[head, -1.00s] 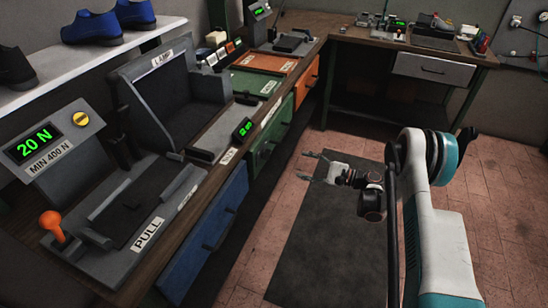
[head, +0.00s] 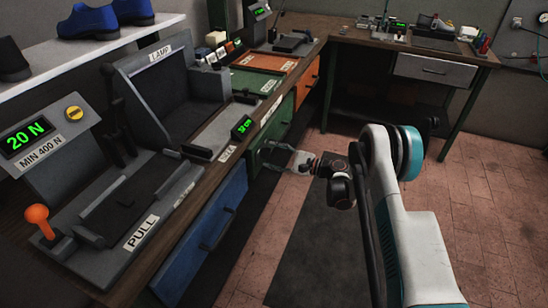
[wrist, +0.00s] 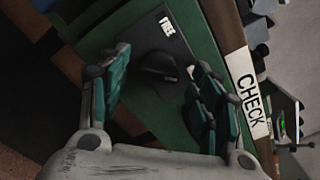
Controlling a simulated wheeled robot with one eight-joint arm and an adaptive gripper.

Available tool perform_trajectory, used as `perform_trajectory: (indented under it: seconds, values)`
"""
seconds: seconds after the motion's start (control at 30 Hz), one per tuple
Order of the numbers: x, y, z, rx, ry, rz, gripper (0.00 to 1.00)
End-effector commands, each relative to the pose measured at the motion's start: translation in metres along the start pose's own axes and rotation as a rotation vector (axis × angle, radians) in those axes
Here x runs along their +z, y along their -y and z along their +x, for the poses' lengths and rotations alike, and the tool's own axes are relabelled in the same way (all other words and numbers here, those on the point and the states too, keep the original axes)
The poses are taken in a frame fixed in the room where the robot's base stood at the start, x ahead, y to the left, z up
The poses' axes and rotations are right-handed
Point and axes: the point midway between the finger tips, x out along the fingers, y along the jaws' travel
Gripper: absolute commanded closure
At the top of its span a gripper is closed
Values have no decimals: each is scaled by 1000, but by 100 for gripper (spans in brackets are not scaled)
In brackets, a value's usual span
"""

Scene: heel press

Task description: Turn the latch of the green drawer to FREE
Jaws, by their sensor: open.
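The green drawer (head: 282,121) is set in the bench front, between a blue and an orange drawer; its front also fills the middle of the wrist view (wrist: 196,22). On it is a dark latch plate with a black latch knob (wrist: 160,68) and a white FREE label (wrist: 167,27) near one end. My gripper (head: 271,155) is in front of the green drawer. In the wrist view its two teal-padded fingers (wrist: 160,100) are apart, one on each side of the knob in the picture, with nothing between the pads. I cannot tell whether a finger touches the plate.
A blue drawer (head: 205,230) is nearer, an orange one (head: 307,80) farther along. The bench edge with a CHECK label (wrist: 249,93) runs close beside the right finger. Floor with a dark mat (head: 310,250) lies open beside the bench.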

Motion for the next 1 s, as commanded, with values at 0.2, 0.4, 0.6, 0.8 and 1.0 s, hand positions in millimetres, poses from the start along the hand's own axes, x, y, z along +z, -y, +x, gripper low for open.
perform_trajectory:
  seconds: [0.2,0.4,0.6,0.8,1.0]
  values:
    - [0,0,0,0,0,0,48]
    - [0,0,0,0,0,0,86]
    - [0,0,0,1,0,-5,86]
    - [0,0,0,1,1,-54,86]
    - [0,-1,0,1,1,-176,86]
